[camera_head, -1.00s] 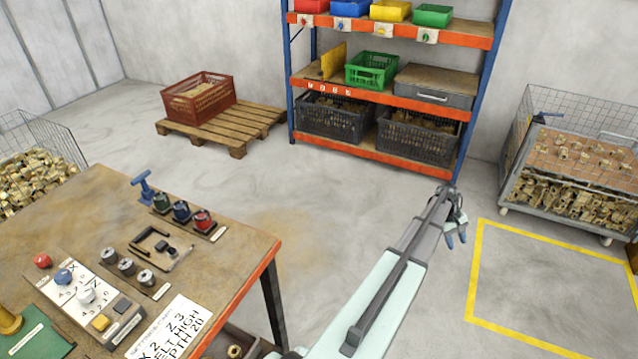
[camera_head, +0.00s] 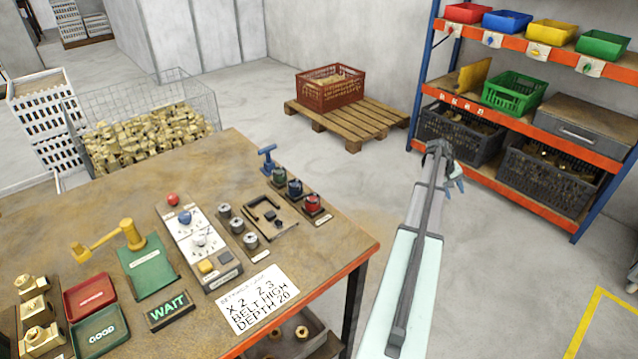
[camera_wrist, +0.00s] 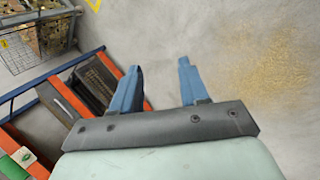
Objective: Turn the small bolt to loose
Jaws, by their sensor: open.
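My gripper (camera_head: 455,178) is out over the floor to the right of the workbench (camera_head: 335,222), well apart from it. In the wrist view my gripper (camera_wrist: 158,80) shows two blue fingers spread apart with nothing between them. On the bench lies a plate with a black clamp-like fixture (camera_head: 265,210) and small dark parts. A blue T-handled tool (camera_head: 267,158) stands behind it. I cannot make out which part is the small bolt, or its setting.
The bench also holds a control panel with knobs (camera_head: 200,240), a WAIT sign (camera_head: 170,310), a green GOOD tray (camera_head: 100,328) and a brass part on a green mat (camera_head: 130,235). A shelf rack (camera_head: 520,120) stands behind my gripper. Floor between is free.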

